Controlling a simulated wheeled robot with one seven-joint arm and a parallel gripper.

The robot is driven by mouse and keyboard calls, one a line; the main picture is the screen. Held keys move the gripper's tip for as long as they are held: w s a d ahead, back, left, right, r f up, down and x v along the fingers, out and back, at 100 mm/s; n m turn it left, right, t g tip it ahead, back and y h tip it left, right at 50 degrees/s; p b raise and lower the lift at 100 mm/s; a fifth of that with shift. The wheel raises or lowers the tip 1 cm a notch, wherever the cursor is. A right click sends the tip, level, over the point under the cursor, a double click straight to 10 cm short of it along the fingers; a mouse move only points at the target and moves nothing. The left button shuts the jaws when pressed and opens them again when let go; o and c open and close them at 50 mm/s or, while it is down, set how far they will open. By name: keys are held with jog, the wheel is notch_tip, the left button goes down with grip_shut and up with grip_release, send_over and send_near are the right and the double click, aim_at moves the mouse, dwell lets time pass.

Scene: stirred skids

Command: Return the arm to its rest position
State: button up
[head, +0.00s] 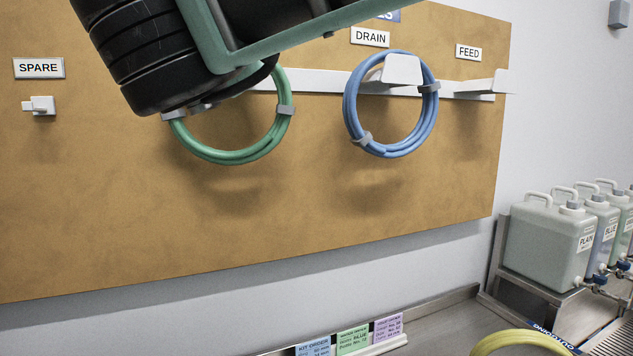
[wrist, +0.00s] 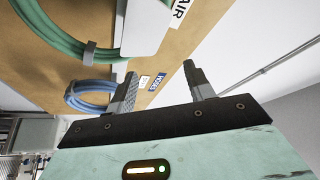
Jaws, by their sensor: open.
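My arm's black wrist and green frame cross the upper left of the head view, in front of the board; the fingertips cannot be made out there. In the wrist view my gripper (wrist: 159,69) is open, with nothing between its two dark fingers. A green hose coil (head: 237,156) hangs at the board, its top hidden behind my arm. It also shows in the wrist view (wrist: 62,36), by a white peg and a label ending in "AIR". A blue hose coil (head: 351,112) hangs on the peg under the DRAIN label (head: 370,37) and shows in the wrist view (wrist: 92,105).
The tan board (head: 300,215) has empty pegs at SPARE (head: 39,105) and FEED (head: 484,85). Several jugs (head: 545,240) stand on a metal rack at right. Space below the coils is clear.

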jog(key=s+f+n+g+y, duration=0.3)
jog(key=f+n+g+y, duration=0.4)
jog(key=f, duration=0.6)
jog(key=s+f+n+g+y, duration=0.25)
jog(key=f+n+g, duration=0.35)
jog(key=f+n, duration=0.5)
jog(key=s+d+f+g+h, duration=0.4)
jog(key=s+d+f, duration=0.4)
jog(key=d+f, duration=0.2)
jog(key=s+d+f+n+g+h, duration=0.1)
jog(key=s+d+f+g+h, duration=0.3)
jog(key=s+d+f, duration=0.4)
jog(key=d+f+h, duration=0.1)
jog(key=d+f, duration=0.1)
jog(key=d, duration=0.3)
jog(key=shift+s+d+n+b, duration=0.3)
jog(key=shift+b, duration=0.1)
jog(key=shift+f, duration=0.1)
